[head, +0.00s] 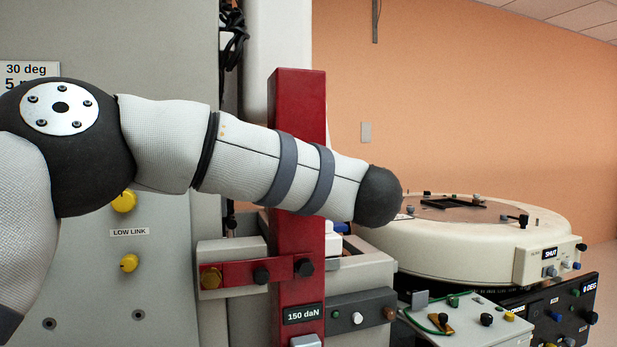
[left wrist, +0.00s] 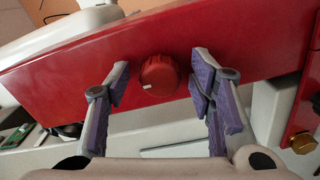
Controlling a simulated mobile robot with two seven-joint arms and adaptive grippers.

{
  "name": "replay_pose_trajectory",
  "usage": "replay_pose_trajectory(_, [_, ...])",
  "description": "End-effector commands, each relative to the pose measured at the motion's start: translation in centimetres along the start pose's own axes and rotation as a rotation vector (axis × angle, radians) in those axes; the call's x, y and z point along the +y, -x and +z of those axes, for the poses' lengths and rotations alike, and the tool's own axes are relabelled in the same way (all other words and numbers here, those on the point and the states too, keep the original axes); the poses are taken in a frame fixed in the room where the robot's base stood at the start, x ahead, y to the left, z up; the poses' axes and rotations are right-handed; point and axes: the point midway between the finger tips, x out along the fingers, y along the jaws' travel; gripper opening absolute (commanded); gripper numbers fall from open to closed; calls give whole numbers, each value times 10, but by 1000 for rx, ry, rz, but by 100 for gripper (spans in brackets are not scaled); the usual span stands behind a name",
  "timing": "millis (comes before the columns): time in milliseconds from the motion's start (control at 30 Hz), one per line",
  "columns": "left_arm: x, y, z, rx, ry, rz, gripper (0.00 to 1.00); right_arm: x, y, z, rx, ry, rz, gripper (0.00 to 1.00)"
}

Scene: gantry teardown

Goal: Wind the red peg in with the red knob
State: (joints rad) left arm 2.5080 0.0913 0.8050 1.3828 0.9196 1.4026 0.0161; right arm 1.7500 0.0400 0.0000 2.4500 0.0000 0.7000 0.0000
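The red knob (left wrist: 159,76) is a round dial with a white mark, mounted on the face of a red beam (left wrist: 245,45) in the left wrist view. My left gripper (left wrist: 161,84) is open, with one purple-padded finger on each side of the knob. A gap shows between the knob and each finger, so neither appears to touch it. In the head view my left arm crosses in front of a red post (head: 297,110), and its gripper and the red knob are hidden. I cannot make out the red peg in either view. My right gripper is not in view.
A grey panel (head: 155,250) with yellow knobs stands at left. A red bracket (head: 240,273) crosses toward the post. A cream round table (head: 450,245) and control boxes (head: 470,317) stand at right.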

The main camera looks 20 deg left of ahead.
Motion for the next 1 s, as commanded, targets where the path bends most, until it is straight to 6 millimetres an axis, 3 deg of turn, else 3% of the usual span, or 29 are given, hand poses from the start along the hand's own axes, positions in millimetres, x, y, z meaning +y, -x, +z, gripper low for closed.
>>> replay_pose_trajectory(267, [1, 8, 1, -3, 0, 0, 49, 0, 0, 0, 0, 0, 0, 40])
replay_pose_trajectory(500, [1, 70, 1, -4, -2, 4, 49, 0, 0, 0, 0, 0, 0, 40])
replay_pose_trajectory(700, [0, 110, 0, -2, 0, 2, 49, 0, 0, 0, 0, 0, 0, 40])
replay_pose_trajectory(1000, [0, 120, 0, 0, 0, 0, 49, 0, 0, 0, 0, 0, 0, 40])
